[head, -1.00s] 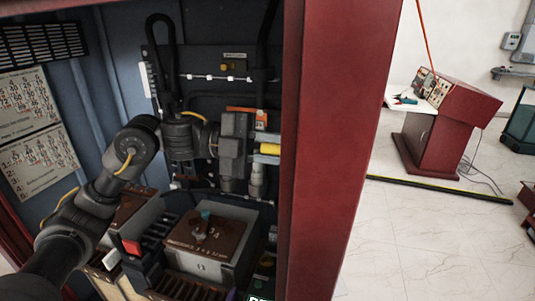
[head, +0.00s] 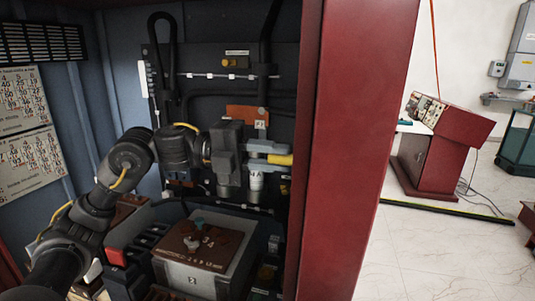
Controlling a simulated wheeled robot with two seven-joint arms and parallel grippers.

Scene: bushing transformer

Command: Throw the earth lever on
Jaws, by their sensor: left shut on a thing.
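The earth lever appears as a yellow handle (head: 281,160) at the right inside the open red cabinet. My left gripper (head: 268,154) reaches in from the left and is shut on this handle, its two grey fingers above and below it. The handle's tip shows just beyond the fingers, close to the cabinet's red front post. The rest of the lever and its pivot are hidden behind my gripper and the post. My right gripper is not in view.
The red post (head: 354,150) stands just right of the handle. A brown-topped box (head: 205,262) sits below my gripper. An orange plate (head: 242,113) and black cables are on the panel behind. A red desk (head: 440,155) stands outside on open floor.

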